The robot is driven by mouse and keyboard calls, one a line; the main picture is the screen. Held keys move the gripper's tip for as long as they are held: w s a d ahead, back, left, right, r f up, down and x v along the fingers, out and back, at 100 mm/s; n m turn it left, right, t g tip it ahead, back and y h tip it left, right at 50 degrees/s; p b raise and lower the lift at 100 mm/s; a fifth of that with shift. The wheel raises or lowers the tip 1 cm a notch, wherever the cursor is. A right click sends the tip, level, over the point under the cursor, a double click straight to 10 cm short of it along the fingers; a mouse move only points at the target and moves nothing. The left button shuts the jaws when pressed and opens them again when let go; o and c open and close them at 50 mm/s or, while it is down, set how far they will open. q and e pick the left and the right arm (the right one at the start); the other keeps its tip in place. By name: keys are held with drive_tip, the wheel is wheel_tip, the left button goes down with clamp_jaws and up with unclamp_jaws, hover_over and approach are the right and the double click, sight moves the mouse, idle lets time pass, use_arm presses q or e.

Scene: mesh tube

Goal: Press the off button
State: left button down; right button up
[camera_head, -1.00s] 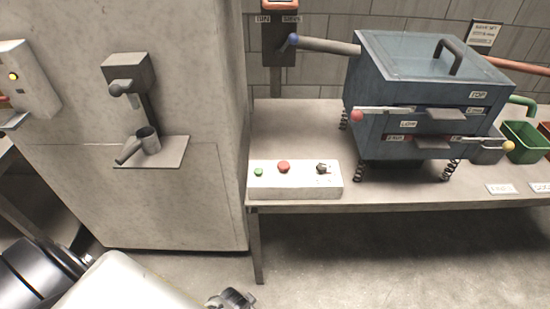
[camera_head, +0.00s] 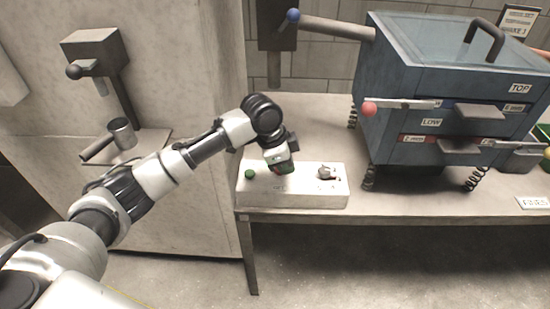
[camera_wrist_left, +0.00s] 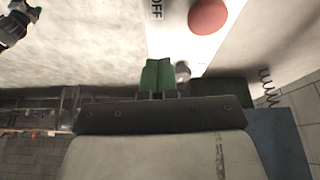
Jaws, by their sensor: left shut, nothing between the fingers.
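The white control box (camera_head: 300,198) sits at the front left corner of the table. It carries a green button (camera_head: 250,173) on the left and a grey knob (camera_head: 325,172) on the right. My left gripper (camera_head: 283,169) is over the middle of the box, pointing down, and hides the red button in the head view. In the left wrist view the red button (camera_wrist_left: 208,16) and the word OFF (camera_wrist_left: 156,10) show at the top. The green fingertips (camera_wrist_left: 157,77) are shut and empty, apart from the red button in that picture. My right gripper is out of view.
A blue-grey sieve machine (camera_head: 430,95) on springs stands right of the box. A grey column with a blue-tipped lever (camera_head: 335,27) rises behind. Left of the table (camera_head: 400,202), a tall cabinet carries a metal cup (camera_head: 122,133) on a small shelf.

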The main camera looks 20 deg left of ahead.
use_arm(q)
drive_tip(key=w+a+r, duration=0.1)
drive_tip(key=a+r, duration=0.2)
drive_tip(key=r, duration=0.2)
drive_tip(key=w+a+r+m, duration=0.1)
drive_tip(key=w+a+r, duration=0.1)
drive_tip(key=r, duration=0.3)
drive_tip(key=shift+w+a+r+y+b, duration=0.25)
drive_tip(key=shift+a+r+y+b, duration=0.05)
drive_tip(key=shift+a, duration=0.2)
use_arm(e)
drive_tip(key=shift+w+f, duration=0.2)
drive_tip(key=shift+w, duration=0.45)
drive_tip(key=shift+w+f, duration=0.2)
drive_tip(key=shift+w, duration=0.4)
use_arm(q)
drive_tip(key=x, duration=1.3)
drive_tip(key=shift+s+a+f, duration=0.1)
drive_tip(key=shift+s+a, duration=0.25)
drive_tip(key=shift+s, duration=0.05)
drive_tip(key=shift+f, duration=0.45)
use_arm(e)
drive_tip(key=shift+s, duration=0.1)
